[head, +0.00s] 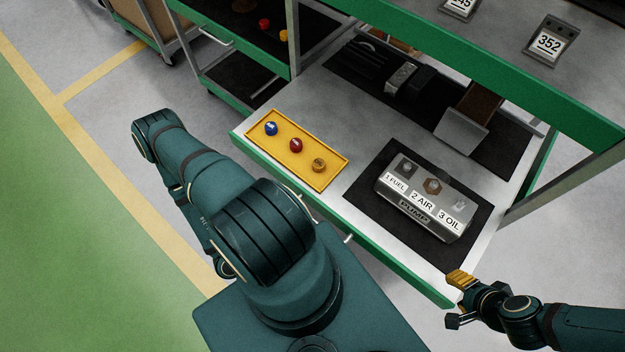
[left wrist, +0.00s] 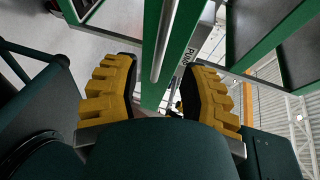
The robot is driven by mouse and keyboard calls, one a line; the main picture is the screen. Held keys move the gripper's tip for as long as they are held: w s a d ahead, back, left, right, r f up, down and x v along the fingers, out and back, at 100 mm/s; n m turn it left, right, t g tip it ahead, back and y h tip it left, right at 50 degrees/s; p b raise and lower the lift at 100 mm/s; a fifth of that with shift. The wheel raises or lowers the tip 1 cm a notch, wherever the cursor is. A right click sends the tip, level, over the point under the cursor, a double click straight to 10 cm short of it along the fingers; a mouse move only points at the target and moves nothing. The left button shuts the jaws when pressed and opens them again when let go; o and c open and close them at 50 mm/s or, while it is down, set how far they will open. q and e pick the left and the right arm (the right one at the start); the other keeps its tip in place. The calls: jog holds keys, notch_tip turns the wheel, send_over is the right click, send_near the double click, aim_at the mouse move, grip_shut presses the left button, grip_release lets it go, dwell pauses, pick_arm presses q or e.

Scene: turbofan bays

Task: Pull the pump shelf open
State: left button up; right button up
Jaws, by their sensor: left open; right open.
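The pump shelf (head: 385,262) has a green front edge and stands out from the rack. On it a grey pump block (head: 425,208) with fuel, air and oil labels rests on a black mat. My left gripper (left wrist: 160,82) is open in the left wrist view. A metal handle bar (left wrist: 164,40) runs in front of and between its yellow fingers, apparently not gripped. In the head view my own arm hides the left gripper and most of the handle (head: 348,238). My right gripper (head: 459,298) is open and empty, off the shelf's near right corner.
A yellow tray (head: 310,175) with blue, red and brass caps lies on the shelf's left. An upper shelf (head: 500,50) with number tags overhangs the back right. Another rack (head: 240,60) stands back left. Floor (head: 110,130) is clear on the left.

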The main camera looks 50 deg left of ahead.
pick_arm(q)
jog(key=v, duration=0.5)
jog(key=shift+s+r, duration=0.1)
jog(key=shift+s, duration=0.25)
jog(key=shift+s, duration=0.1)
